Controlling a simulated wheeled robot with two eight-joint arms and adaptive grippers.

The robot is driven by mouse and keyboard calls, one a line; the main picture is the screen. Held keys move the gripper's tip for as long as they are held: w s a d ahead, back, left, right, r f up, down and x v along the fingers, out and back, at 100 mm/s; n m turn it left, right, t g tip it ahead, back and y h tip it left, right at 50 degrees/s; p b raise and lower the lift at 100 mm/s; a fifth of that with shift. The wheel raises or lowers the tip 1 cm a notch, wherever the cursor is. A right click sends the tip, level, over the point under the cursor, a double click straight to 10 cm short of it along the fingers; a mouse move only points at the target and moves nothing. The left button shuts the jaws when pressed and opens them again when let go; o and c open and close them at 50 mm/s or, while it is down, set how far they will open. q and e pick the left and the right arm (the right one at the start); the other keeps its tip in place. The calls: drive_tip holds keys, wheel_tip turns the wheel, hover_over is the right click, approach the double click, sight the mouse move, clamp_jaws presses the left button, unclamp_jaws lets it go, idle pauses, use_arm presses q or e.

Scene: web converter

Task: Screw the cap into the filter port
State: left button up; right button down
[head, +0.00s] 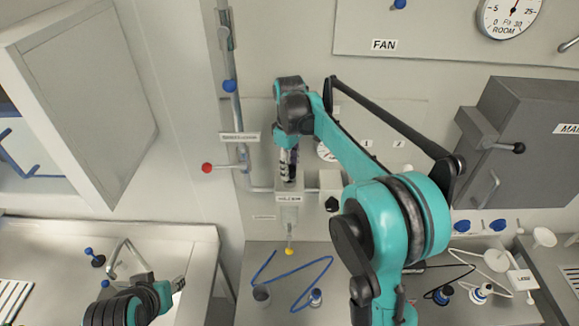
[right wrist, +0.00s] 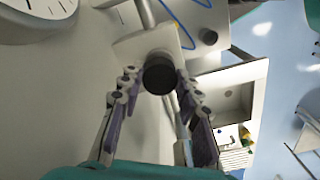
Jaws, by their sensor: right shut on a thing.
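The black round cap (right wrist: 159,76) sits between the fingertips of my right gripper (right wrist: 160,82) in the right wrist view. It is against the end of the white filter block (right wrist: 135,46), where the port lies hidden behind it. I cannot tell how far it is seated. In the head view my right gripper (head: 288,168) points down at the top of the labelled white filter housing (head: 288,215) on the wall; the cap is hard to make out there. My left gripper (head: 178,284) is low at the left over the counter; its finger opening does not show clearly.
A vertical pipe with a red-knobbed lever (head: 207,168) runs left of the housing. A black-knobbed box (head: 331,190) is close on its right. A yellow-tipped drain (head: 289,251) hangs below. A blue hose (head: 288,275) and small fittings lie on the counter. A grey cabinet (head: 530,130) is right.

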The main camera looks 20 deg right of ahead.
drive_tip(key=shift+f+b, duration=0.5)
drive_tip(key=shift+f, duration=0.35)
drive_tip(key=c, duration=1.2)
unclamp_jaws()
drive_tip(key=shift+o, duration=0.2)
drive_tip(key=n, duration=0.4)
drive_tip(key=shift+n, duration=2)
